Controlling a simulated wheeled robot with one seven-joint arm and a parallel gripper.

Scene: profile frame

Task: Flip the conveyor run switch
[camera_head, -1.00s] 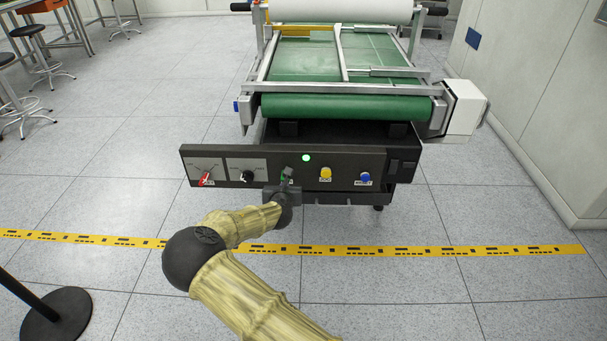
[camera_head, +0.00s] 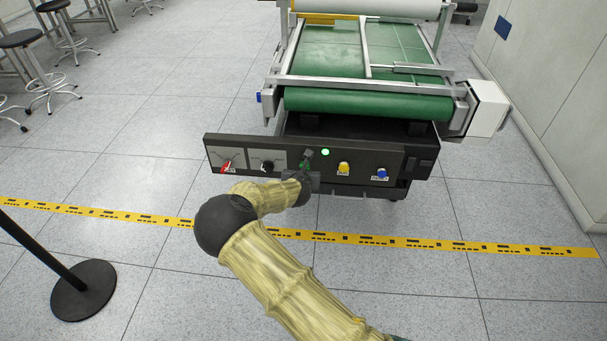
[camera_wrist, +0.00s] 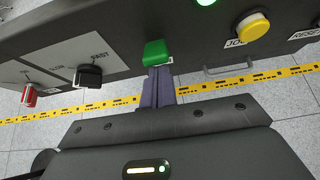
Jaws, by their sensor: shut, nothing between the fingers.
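The green switch (camera_wrist: 155,52) is on the front of the black control panel (camera_wrist: 215,20), between the black knob and the yellow button. It also shows small in the head view (camera_head: 306,165), mostly behind my gripper. My gripper (camera_wrist: 158,72) is shut and empty, with its fingertips right at the lower edge of the green switch. They look to be touching it or very nearly so; I cannot tell which. The switch's label is hidden. In the head view my gripper (camera_head: 305,171) is in front of the panel. A green lamp (camera_head: 325,152) is lit above and right of the switch.
A red switch (camera_head: 228,167), black slow-fast knob (camera_head: 267,166), yellow jog button (camera_head: 343,168) and blue reset button (camera_head: 382,173) share the panel. The green conveyor belt (camera_head: 370,103) is behind. A black post base (camera_head: 84,290) stands at left.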

